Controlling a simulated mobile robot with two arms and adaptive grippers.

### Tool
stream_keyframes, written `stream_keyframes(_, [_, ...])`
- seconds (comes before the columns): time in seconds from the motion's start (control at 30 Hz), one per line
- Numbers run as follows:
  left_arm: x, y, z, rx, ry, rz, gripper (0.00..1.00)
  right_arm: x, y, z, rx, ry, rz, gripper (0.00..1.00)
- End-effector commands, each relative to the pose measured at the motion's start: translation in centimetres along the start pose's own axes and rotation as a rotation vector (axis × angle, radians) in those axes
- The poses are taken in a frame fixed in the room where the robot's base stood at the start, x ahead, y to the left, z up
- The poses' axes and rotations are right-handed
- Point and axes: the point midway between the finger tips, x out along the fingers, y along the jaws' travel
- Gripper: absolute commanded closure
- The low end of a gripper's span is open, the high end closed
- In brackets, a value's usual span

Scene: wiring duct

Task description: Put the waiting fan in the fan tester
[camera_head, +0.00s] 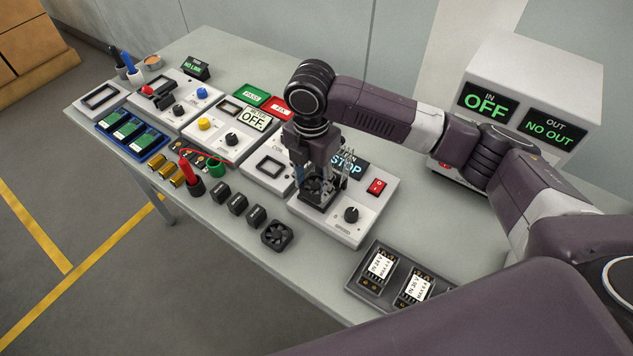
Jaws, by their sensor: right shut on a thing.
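The fan tester (352,231) is a white box on the table with a STOP display (346,168), a red rocker switch (376,187) and a black knob (351,214). My right gripper (318,181) points down over its left part and is shut on a dark square thing that looks like a black fan (316,189). The fingers partly hide it, and I cannot tell whether it is fully seated. Another black fan (277,235) lies flat on the table in front of the tester. My left gripper is not in view.
Several black blocks (237,204) stand left of the loose fan. A dark tray (357,286) with labelled modules lies at the front right. A white supply box (535,95) reading OFF and NO OUT stands behind my right arm. More test boxes (216,128) fill the left.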

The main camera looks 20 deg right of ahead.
Motion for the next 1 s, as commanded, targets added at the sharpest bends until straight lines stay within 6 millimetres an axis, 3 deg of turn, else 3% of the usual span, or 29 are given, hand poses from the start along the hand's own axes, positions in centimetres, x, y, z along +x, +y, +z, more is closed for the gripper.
stream_keyframes(0.17, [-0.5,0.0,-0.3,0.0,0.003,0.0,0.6,0.0,0.0,1.6,0.0,0.001,0.0,0.87])
stream_keyframes(0.47, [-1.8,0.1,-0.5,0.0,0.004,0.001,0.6,3.3,0.0,1.6,-0.001,0.001,0.0,0.87])
stream_keyframes(0.93, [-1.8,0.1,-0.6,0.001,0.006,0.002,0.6,4.2,0.0,1.5,-0.001,0.0,0.001,0.87])
stream_keyframes(0.97, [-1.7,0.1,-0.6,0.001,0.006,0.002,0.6,4.2,0.0,1.5,-0.001,0.0,0.001,0.57])
stream_keyframes(1.0, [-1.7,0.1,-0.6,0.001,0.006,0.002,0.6,4.2,0.0,1.5,-0.001,0.0,0.001,0.52])
